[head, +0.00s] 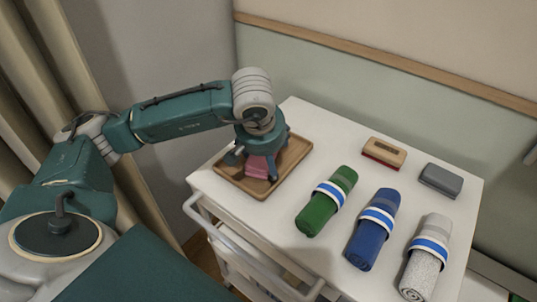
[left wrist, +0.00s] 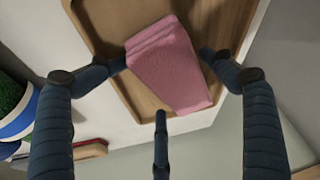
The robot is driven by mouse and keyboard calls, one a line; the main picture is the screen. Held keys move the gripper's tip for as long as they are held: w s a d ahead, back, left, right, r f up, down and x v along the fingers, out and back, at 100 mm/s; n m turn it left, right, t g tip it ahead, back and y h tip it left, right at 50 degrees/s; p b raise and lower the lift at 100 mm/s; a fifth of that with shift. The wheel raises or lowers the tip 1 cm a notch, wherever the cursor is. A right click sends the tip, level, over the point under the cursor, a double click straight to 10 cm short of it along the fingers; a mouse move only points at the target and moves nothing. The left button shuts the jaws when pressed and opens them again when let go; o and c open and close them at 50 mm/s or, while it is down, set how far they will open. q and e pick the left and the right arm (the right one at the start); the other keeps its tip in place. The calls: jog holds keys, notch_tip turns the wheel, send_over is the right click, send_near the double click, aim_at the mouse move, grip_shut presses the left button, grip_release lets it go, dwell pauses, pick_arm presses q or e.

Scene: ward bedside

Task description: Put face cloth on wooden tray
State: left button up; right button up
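The pink folded face cloth (head: 258,167) lies over the wooden tray (head: 228,181) at the left end of the white cart top. In the left wrist view the cloth (left wrist: 172,68) appears to rest on the tray's floor (left wrist: 112,22), at an angle. My left gripper (head: 264,165) is low over the tray, pointing down, with its fingers spread around the cloth. In the left wrist view the gripper's (left wrist: 162,62) fingertips are close to the cloth's sides, with slight gaps; contact is hard to tell. My right gripper is not in view.
On the cart top (head: 290,135) lie a green rolled towel (head: 318,212), a blue one (head: 368,242) and a grey one (head: 420,275), each with a band. A wooden-backed brush (head: 384,150) and a grey block (head: 441,180) lie behind them. A wall stands behind the cart.

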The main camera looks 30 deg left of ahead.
pick_arm(q)
jog(key=shift+a+r, duration=0.1)
jog(key=shift+r, duration=0.05)
jog(key=shift+r+p, duration=0.25)
jog(key=shift+p, duration=0.15)
jog(key=shift+r+p, duration=0.45)
jog(key=shift+p, duration=0.05)
jog(key=b+v, duration=0.1)
jog(key=v, duration=1)
jog(key=shift+s+r, duration=0.25)
jog(key=shift+r, duration=0.1)
